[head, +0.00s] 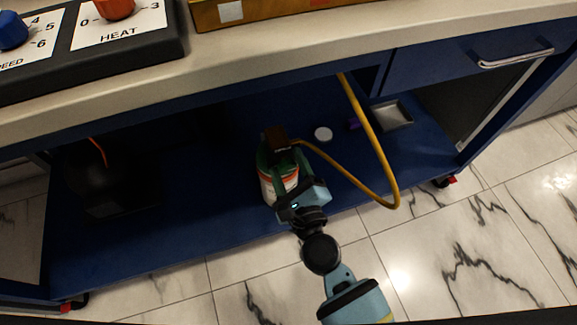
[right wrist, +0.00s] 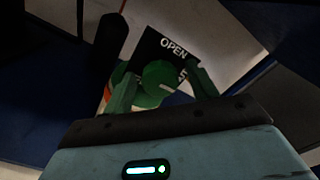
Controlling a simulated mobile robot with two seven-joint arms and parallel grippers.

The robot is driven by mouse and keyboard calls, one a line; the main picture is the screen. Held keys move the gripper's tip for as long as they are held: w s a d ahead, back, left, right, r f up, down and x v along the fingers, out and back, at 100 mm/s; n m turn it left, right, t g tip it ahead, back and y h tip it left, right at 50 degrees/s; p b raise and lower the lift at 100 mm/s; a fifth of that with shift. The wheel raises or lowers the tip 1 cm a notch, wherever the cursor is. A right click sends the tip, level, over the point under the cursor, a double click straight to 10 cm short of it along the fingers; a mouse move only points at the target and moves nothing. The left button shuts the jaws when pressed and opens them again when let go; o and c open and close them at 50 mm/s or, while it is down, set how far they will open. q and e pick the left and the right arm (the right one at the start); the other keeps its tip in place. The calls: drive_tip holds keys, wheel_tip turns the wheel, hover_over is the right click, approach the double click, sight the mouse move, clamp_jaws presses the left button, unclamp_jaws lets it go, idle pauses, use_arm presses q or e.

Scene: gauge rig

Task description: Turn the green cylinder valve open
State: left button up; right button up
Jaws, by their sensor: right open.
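The gas cylinder (head: 278,187), white with an orange band, stands on the blue lower shelf under the counter. In the right wrist view its green round valve knob (right wrist: 160,84) has a pale line on it. A black plate (right wrist: 168,50) lettered "OPEN" is behind the knob; its lower lettering is partly covered. My right gripper (head: 281,155) is at the cylinder's top. In the right wrist view its two green fingers are apart, one on each side of the knob; I cannot tell whether they touch it. My left gripper is not in view.
A yellow hose (head: 367,130) runs from the cylinder's top and loops up under the counter (head: 270,70). A dark rounded object (head: 105,175) stands at left.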

drive_tip(key=c, duration=1)
